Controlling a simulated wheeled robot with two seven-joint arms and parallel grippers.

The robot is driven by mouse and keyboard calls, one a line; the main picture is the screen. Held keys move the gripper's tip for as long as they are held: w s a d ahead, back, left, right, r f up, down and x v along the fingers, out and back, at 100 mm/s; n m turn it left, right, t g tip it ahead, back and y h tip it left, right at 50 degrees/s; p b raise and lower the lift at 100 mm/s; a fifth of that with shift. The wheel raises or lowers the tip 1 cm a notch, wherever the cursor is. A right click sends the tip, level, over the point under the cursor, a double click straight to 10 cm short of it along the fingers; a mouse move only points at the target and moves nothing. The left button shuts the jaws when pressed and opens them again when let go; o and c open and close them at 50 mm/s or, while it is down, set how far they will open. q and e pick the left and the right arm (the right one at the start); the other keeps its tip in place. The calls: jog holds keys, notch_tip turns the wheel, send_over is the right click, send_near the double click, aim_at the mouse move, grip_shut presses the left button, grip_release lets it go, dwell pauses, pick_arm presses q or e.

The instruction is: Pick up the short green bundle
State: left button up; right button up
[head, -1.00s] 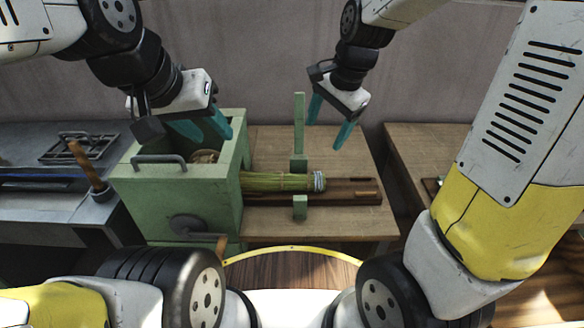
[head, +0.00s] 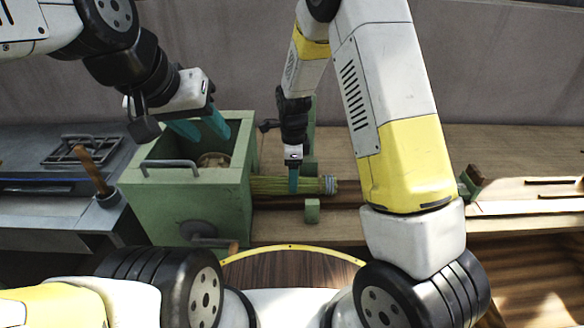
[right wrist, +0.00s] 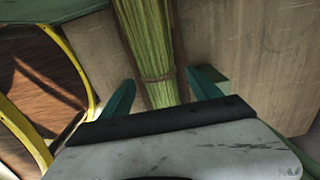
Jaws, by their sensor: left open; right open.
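The short green bundle (head: 268,186) lies level beside the green box, its pale banded end (head: 328,185) pointing right. In the right wrist view the bundle (right wrist: 149,45) runs between my two teal fingers, with a tie band across it. My right gripper (head: 293,180) is open and points down at the bundle; one finger shows in front of it in the head view. In the right wrist view my right gripper (right wrist: 163,88) has a gap on both sides of the bundle. My left gripper (head: 202,127) is open and empty over the green box.
The green box (head: 190,200) with a handle stands left of the bundle, a round thing inside it. A green post (head: 309,120) and a small green block (head: 312,211) stand near the bundle. A grey bench (head: 40,200) with a wooden-handled tool is at far left.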

notch_tip(320, 180, down, 4)
jog(key=shift+s+r, duration=0.1)
grip_shut()
dwell(0.4)
jog(key=shift+r, duration=0.15)
